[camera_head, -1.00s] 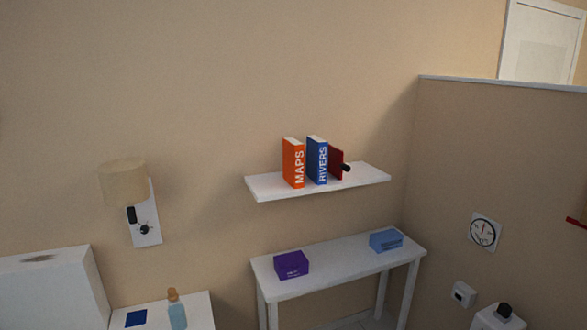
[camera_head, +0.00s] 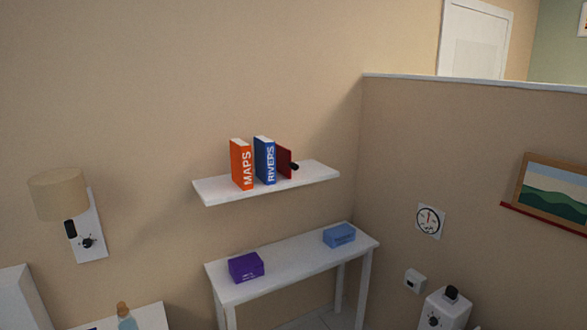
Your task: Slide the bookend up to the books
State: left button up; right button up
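In the head view, a red bookend (camera_head: 285,161) with a black knob stands upright on the white wall shelf (camera_head: 318,176). It is to the right of the blue RIVERS book (camera_head: 265,161). The blue book partly hides it, and I cannot tell whether the two touch. The orange MAPS book (camera_head: 242,165) stands upright left of the blue book, with a small gap between them. Neither of my grippers is in view.
Below the shelf is a white table (camera_head: 290,266) with a purple box (camera_head: 246,267) and a light-blue box (camera_head: 339,235). A wall lamp (camera_head: 60,194) hangs at left. A partition wall (camera_head: 392,150) rises at right. The shelf's right end is clear.

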aim_at(284, 164)
jog(key=i+l+u, duration=0.35)
jog(key=l, duration=0.3)
jog(key=i+l+u, duration=0.2)
jog(key=l, duration=0.15)
jog(key=i+l+u, duration=0.15)
jog(key=l, duration=0.25)
jog(key=i+l+u, duration=0.2)
jog(key=l, duration=0.15)
jog(key=k, duration=0.1)
